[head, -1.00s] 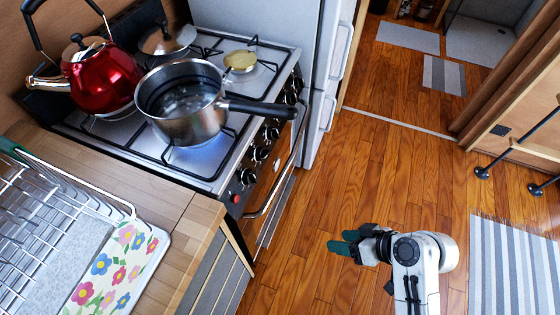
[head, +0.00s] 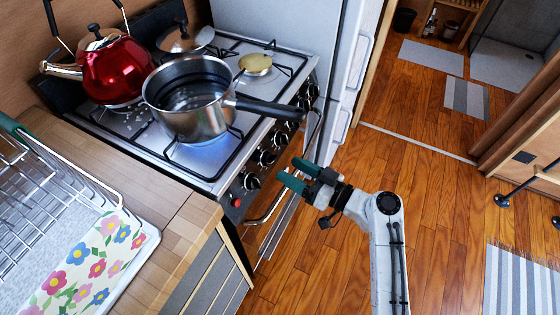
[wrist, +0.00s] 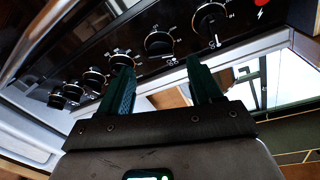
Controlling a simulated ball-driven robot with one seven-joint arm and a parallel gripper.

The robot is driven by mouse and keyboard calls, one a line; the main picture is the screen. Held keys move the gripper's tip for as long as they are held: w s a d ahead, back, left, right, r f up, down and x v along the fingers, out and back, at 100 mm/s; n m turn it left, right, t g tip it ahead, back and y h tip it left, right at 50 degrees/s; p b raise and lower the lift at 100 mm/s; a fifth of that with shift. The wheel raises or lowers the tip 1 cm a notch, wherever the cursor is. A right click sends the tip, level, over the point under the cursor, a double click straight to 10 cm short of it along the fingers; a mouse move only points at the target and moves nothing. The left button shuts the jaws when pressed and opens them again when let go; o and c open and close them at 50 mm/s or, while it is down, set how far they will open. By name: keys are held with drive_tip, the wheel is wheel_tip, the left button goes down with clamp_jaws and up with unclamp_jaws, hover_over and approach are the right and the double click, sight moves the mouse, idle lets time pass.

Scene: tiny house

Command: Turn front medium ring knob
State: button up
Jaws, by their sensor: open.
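A row of round black knobs with pale markings runs along the stove's front panel, shown in the head view (head: 264,157) and the wrist view (wrist: 159,40). Which one is the front medium ring knob cannot be read. My gripper (head: 297,172), with green fingers, is open and empty in front of the panel, apart from the knobs. In the wrist view its fingers (wrist: 160,68) point toward the panel, and one knob appears beyond the gap between them. A steel saucepan (head: 190,118) sits on the front burner over a blue flame; its handle hangs over the knob panel.
A red kettle (head: 116,70) stands at the stove's back left. An oven rail (head: 266,212) runs below the knobs. A wooden counter (head: 150,180) with a wire dish rack (head: 40,215) is at left, and a fridge (head: 285,30) is behind.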

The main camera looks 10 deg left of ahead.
sight(270, 159)
drive_tip(key=x, duration=0.4)
drive_tip(key=shift+w+a, duration=0.15)
drive_tip(key=shift+a, duration=0.1)
drive_tip(key=c, duration=1)
